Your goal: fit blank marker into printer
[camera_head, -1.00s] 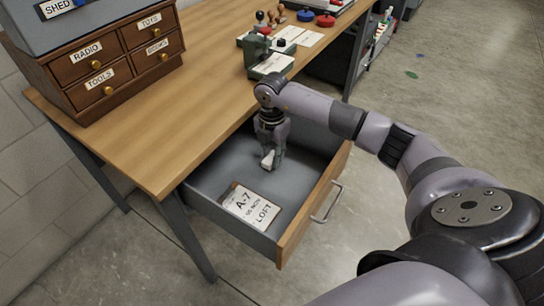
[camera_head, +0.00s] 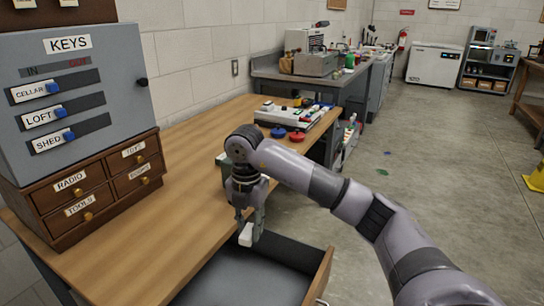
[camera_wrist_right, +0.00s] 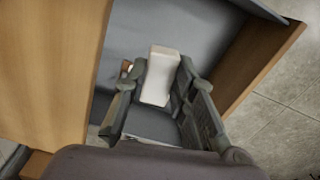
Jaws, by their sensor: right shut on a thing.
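A plain white block, seemingly the blank marker (camera_head: 246,235), is in my right gripper (camera_head: 247,224). The gripper points down above the open desk drawer (camera_head: 318,280) and is shut on the block. In the right wrist view the white block (camera_wrist_right: 160,76) sits between the fingers of the right gripper (camera_wrist_right: 158,95), with grey drawer floor beyond it. My left gripper is not in view.
A grey key cabinet (camera_head: 85,95) stands on a wooden small-drawer chest (camera_head: 95,190) at the desk's left. A white panel with red and blue knobs (camera_head: 290,115) lies at the desk's far end. The middle of the wooden desktop (camera_head: 185,175) is clear.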

